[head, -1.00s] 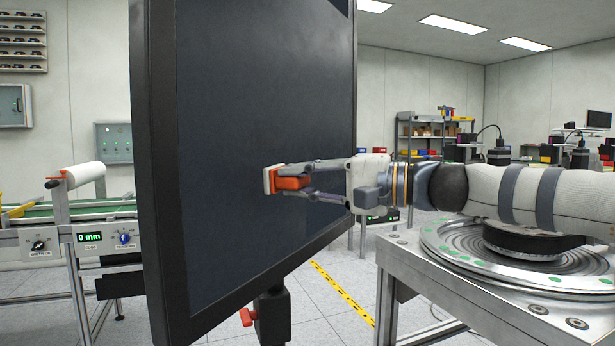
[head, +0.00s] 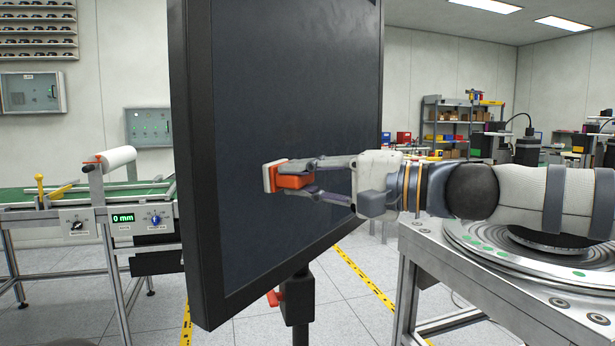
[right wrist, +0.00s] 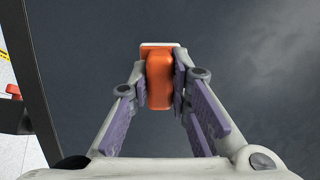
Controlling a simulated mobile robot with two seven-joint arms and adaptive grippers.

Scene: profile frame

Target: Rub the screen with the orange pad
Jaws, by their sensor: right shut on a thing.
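The screen (head: 300,100) is a large dark panel in a black frame, standing upright on a post in the middle of the head view. My right gripper (head: 308,180) comes in from the right and is shut on the orange pad (head: 293,181), which has a pale face layer turned to the screen. The pad is at the screen's lower middle; whether it touches the glass is hard to tell. In the right wrist view the pad (right wrist: 160,82) sits between the two fingers, with the dark screen behind it. My left gripper is not in view.
A round turntable on a metal bench (head: 500,262) stands under my right arm. A conveyor (head: 110,222) with a small display is at left. The screen's post has a red lever (head: 275,298). Shelves (head: 460,125) stand far behind at right.

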